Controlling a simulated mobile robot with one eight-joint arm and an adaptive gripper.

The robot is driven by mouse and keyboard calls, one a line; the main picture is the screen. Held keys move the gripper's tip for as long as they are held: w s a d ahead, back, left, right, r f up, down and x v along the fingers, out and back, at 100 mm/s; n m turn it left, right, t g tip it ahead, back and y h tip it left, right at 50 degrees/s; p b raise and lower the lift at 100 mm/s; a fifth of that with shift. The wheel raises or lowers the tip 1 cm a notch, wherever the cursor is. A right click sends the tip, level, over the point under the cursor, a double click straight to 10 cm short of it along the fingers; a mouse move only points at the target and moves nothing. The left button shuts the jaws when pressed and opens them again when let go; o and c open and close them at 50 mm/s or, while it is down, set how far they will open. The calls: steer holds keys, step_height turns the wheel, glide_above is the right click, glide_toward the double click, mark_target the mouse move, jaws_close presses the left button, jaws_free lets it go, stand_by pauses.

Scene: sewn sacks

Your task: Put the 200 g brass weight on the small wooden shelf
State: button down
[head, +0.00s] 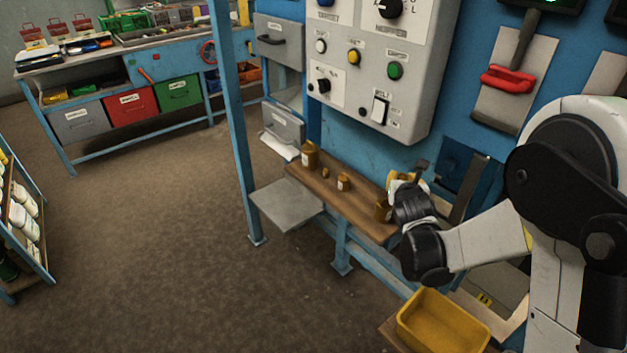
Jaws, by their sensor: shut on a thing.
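The small wooden shelf (358,204) runs along the blue wall below the grey control panel. Brass weights of different sizes stand on it: a large one (309,155) at the left end, a tiny one (325,173), a small one with a pale label (343,182), and another (383,210) near the right end. My gripper (408,177) is beyond the shelf's right end, close to the wall. It is shut on a brass-coloured thing (396,178), which looks like a weight and is partly hidden by the gripper. Its marking cannot be read.
A yellow bin (442,322) stands low in front of my arm. A grey plate (286,205) juts out at the shelf's left, near a blue post (236,120). The control panel (380,70) overhangs the shelf. Open floor (180,250) lies to the left.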

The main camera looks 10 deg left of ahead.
steer(key=b, duration=0.5)
glide_above(355, 207)
step_height(355, 207, down, 7)
steer(key=shift+f, duration=0.1)
steer(key=shift+s+f+b, duration=0.1)
steer(key=shift+f+b, duration=0.9)
steer(key=shift+f, duration=0.85)
steer(key=shift+f, duration=0.2)
steer(key=c, duration=1.2)
jaws_free()
steer(key=shift+c, duration=0.2)
